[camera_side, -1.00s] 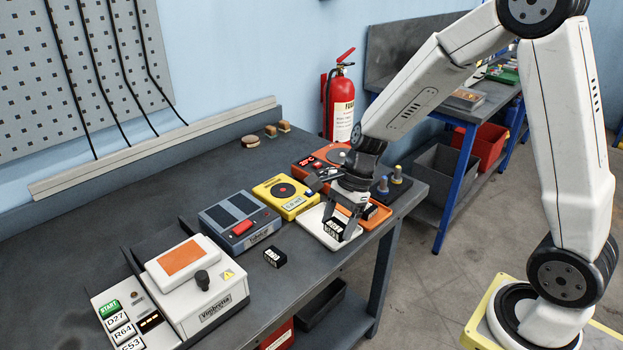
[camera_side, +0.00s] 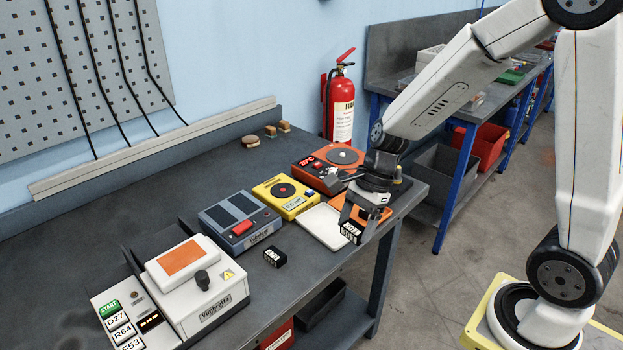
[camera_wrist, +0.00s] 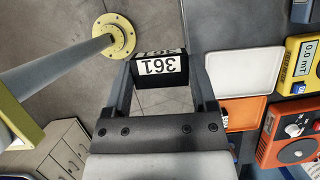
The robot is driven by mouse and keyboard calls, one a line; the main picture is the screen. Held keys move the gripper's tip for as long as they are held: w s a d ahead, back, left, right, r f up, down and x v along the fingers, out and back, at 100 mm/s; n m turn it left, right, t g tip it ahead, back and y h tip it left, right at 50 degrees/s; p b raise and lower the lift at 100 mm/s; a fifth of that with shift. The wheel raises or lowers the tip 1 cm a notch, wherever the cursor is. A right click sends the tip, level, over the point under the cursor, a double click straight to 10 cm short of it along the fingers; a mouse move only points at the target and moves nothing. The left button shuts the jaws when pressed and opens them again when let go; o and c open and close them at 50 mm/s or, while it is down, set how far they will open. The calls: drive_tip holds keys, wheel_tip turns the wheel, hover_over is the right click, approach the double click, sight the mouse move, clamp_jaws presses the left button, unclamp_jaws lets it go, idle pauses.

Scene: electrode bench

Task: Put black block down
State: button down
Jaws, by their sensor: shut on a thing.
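My gripper (camera_side: 354,222) is shut on a black block (camera_side: 350,232) with a white number label. In the wrist view the block (camera_wrist: 160,72) sits between the fingertips, its label reading 361 upside down. It is held in the air, with grey floor behind it in that view, beside the bench's front edge. A white tray (camera_side: 318,226) lies just left of it in the side view and looks empty. An orange tray (camera_side: 378,216) is partly hidden behind the gripper. Another block (camera_wrist: 224,119) shows partly at the orange tray in the wrist view.
Another black labelled block (camera_side: 274,257) lies on the bench left of the white tray. A yellow meter (camera_side: 285,196), a blue-grey device (camera_side: 238,222) and an orange hotplate (camera_side: 327,167) stand behind. The bench front beside the loose block is clear.

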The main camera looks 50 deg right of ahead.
drive_tip(key=shift+w, duration=0.1)
drive_tip(key=w+d+r+m+t+h, duration=0.1)
drive_tip(key=w+d+r+m+t, duration=0.1)
drive_tip(key=w+m, duration=0.4)
drive_tip(key=w+d+r+m+t+h, duration=0.1)
drive_tip(key=w+d+m, duration=0.4)
drive_tip(key=w, duration=0.5)
drive_tip(key=shift+w+d+r+m+t+h, duration=0.15)
drive_tip(key=shift+w+r+m+t+h, duration=0.2)
drive_tip(key=shift+r+m, duration=0.35)
drive_tip(key=shift+f, duration=0.1)
hover_over(285, 191)
drive_tip(key=f, duration=0.8)
drive_tip(key=shift+s+f, duration=0.2)
drive_tip(key=shift+s, duration=0.15)
drive_tip(key=shift+w+f, duration=0.35)
drive_tip(key=shift+f, duration=0.05)
